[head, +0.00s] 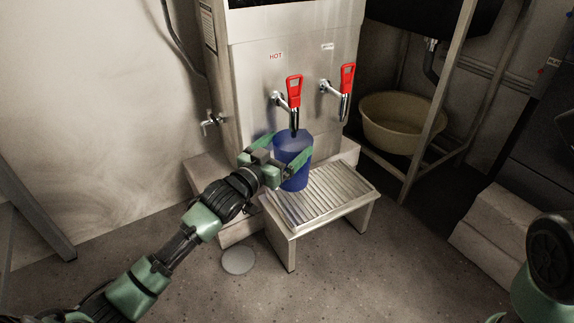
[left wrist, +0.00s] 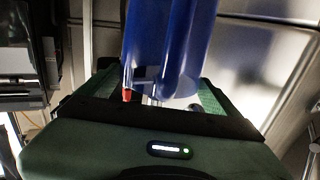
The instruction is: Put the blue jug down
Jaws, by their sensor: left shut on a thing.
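The blue jug (head: 292,163) is upright under the left tap of the steel dispenser, over the slatted metal stand. My left gripper (head: 290,156) is shut on the jug, with its green fingers on either side of it. In the left wrist view the jug (left wrist: 168,45) fills the upper middle between the fingers. I cannot tell whether the jug's bottom touches the stand. My right gripper is not in view; only part of my right arm shows at the lower right.
The slatted stand (head: 336,200) has bare slats in front and to the right of the jug. The dispenser (head: 255,80) has two taps with red handles (head: 294,90). A beige basin (head: 400,122) sits at the right under a sink. A round floor cover (head: 238,261) lies at the left of the stand.

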